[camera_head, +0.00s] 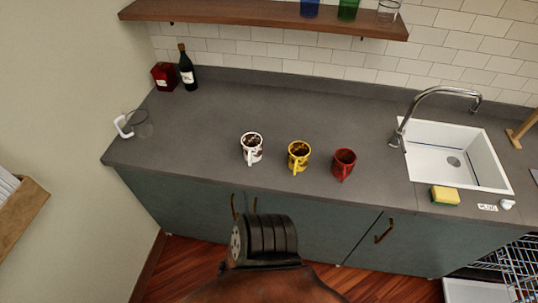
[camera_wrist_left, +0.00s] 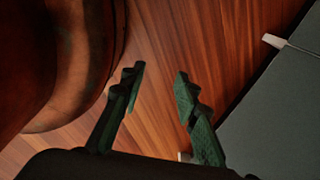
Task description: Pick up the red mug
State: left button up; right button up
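The red mug (camera_head: 344,164) stands upright on the grey counter (camera_head: 220,110) in the head view, at the right end of a row of three mugs. Its handle faces the front edge, and something dark shows inside it. My left gripper (camera_wrist_left: 157,75) shows only in the left wrist view, open and empty, with bare wooden floor between its fingers. The red mug is not in that view, so the gripper is away from it. My right gripper is in neither view.
A yellow mug (camera_head: 299,155) stands just left of the red mug, and a white patterned mug (camera_head: 251,148) farther left. A white sink (camera_head: 455,157) with a faucet (camera_head: 435,100) and a sponge (camera_head: 445,196) are to the right. Counter behind the mugs is clear.

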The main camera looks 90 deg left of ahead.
aim_at(344, 159)
jog(key=u, duration=2.5)
